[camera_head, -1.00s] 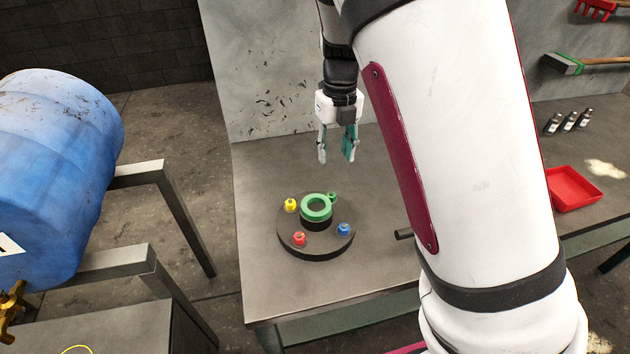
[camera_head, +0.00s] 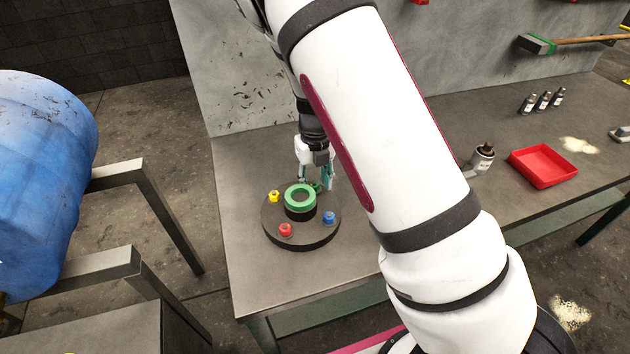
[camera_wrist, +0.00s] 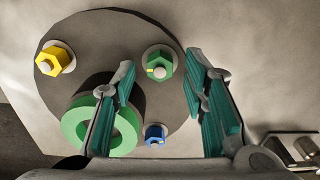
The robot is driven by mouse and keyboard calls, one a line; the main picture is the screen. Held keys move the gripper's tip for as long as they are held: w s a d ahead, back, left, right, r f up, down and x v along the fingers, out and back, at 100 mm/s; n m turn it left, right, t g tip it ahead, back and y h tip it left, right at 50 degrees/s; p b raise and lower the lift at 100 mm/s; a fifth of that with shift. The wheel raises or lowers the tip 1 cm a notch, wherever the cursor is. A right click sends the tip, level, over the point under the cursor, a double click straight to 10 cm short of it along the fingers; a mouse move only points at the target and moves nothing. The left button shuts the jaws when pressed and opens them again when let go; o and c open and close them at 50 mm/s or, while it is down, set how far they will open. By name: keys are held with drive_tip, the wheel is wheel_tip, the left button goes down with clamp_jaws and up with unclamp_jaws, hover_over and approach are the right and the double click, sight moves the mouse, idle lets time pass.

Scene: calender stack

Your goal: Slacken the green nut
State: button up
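The green nut (camera_wrist: 159,65) sits on the dark round plate (camera_wrist: 95,30), towards its edge. In the head view the nut (camera_head: 317,187) is partly covered by my fingers. My gripper (camera_head: 316,184) is open and empty, pointing down at the far right side of the plate. In the wrist view its teal-padded fingertips (camera_wrist: 161,69) lie on either side of the green nut, with a gap to each side. I cannot tell exactly how high the tips are above it. A green ring (camera_head: 300,190) stands on a black hub in the plate's middle.
A yellow nut (camera_head: 274,196), red nut (camera_head: 286,230) and blue nut (camera_head: 329,217) also sit on the plate. The plate rests on a grey table (camera_head: 240,270). A red tray (camera_head: 543,165) and several small bottles stand to the right. A blue barrel (camera_head: 45,170) is at left.

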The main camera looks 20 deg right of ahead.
drive_tip(key=shift+f, duration=0.25)
clamp_jaws()
drive_tip(key=shift+n, duration=0.3)
